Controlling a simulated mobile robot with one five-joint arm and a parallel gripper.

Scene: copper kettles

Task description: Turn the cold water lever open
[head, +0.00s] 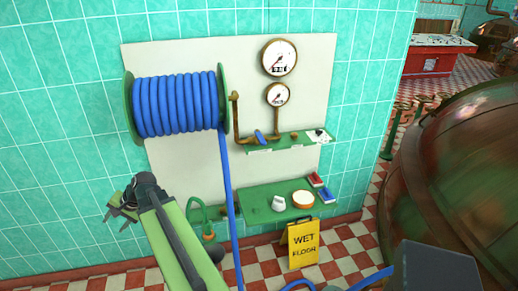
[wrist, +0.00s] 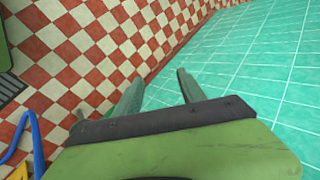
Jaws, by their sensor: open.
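A small blue lever (head: 260,137) sits on the copper pipework (head: 237,118) below two gauges, above the upper green shelf; I take it for the cold water lever. It is small in the head view, and its exact angle is hard to tell. My gripper (head: 114,215) is at the lower left of the head view, in front of the teal tiles, well to the left of and below the lever. In the wrist view, my gripper (wrist: 161,78) has its two fingers apart with nothing between them. The lever does not show in the wrist view.
A green reel of blue hose (head: 178,104) hangs left of the pipes, its hose dropping to the floor. A lower green shelf (head: 258,208) holds small items. A yellow wet-floor sign (head: 303,244) stands below. A large copper kettle (head: 455,180) fills the right.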

